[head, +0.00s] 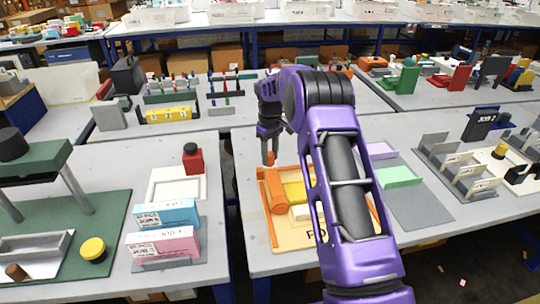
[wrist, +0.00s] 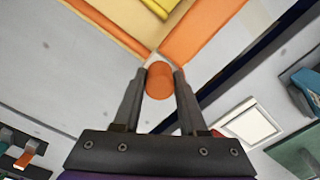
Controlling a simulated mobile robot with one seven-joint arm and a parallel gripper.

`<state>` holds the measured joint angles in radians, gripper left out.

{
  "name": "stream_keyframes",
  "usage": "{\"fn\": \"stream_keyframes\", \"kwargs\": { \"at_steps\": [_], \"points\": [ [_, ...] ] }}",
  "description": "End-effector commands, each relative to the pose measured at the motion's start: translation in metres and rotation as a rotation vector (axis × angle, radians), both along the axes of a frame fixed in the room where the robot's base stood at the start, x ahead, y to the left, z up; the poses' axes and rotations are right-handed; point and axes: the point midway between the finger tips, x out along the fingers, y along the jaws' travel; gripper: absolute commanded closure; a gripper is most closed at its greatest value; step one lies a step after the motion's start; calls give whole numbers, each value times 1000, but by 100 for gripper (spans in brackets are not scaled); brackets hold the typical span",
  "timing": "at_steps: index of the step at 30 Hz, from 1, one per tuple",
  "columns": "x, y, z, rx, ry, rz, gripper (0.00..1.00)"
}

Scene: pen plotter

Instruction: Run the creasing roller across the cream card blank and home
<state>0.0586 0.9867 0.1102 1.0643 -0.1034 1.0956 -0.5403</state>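An orange folding unit stands on the middle table, with an orange bar (head: 275,193) along its left side and a yellow piece (head: 294,190) beside it. A small cream block or card edge (head: 301,212) shows just in front of the yellow piece; I cannot tell whether it is the card blank. My gripper (head: 268,150) is at the back left corner of the unit. In the wrist view its two fingers (wrist: 160,78) stand on either side of an orange cylindrical knob (wrist: 160,84) and appear to touch it. My arm hides the unit's right part.
A card rack (head: 455,165) stands farther right. The left table holds blue and pink job boxes (head: 163,243) and a green press (head: 30,155). A gap separates the two tables.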

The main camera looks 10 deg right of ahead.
Motion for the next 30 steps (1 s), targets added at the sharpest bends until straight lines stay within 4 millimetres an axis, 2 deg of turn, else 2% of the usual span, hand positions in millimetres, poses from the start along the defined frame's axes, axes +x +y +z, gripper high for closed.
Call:
{"fn": "stream_keyframes", "kwargs": {
  "at_steps": [1,5,6,30],
  "points": [
    [0,0,0,0,0,0,73],
    [0,0,0,0,0,0,97],
    [0,0,0,0,0,0,100],
    [0,0,1,0,0,0,100]
  ]
}}
